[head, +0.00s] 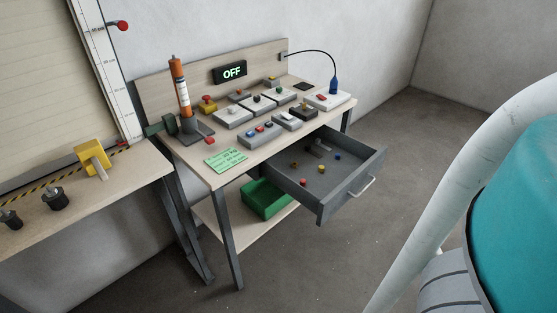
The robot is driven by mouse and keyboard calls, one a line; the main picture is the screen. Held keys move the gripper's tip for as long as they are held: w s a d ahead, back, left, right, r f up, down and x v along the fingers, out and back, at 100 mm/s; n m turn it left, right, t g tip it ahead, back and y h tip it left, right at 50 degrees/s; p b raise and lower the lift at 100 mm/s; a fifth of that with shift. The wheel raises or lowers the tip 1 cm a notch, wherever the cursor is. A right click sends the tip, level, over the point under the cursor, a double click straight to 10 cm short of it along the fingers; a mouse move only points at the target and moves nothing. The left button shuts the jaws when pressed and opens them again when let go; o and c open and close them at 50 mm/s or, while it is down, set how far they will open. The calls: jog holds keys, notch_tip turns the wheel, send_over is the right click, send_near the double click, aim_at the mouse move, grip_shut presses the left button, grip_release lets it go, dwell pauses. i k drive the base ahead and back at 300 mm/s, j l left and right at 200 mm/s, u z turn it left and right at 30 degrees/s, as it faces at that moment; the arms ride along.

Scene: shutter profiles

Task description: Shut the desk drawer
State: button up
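The desk (190,161) stands against the wall with its grey drawer (326,207) pulled well out toward the lower right. A pale bar handle (361,187) is on the drawer's front. Several small red, yellow and blue parts and a grey piece lie in the drawer. My gripper is not in view. Nothing touches the drawer or its handle.
A green bin (266,200) stands on the desk's lower shelf. Switch boxes and an orange tool (181,82) stand on the desktop. A workbench (80,205) is at the left. A large teal and white object (520,200) fills the right. Floor before the drawer is clear.

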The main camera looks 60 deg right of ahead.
aim_at(324, 193)
jog(key=z, duration=1.8)
jog(key=i+j+z, duration=0.15)
jog(key=z, duration=0.4)
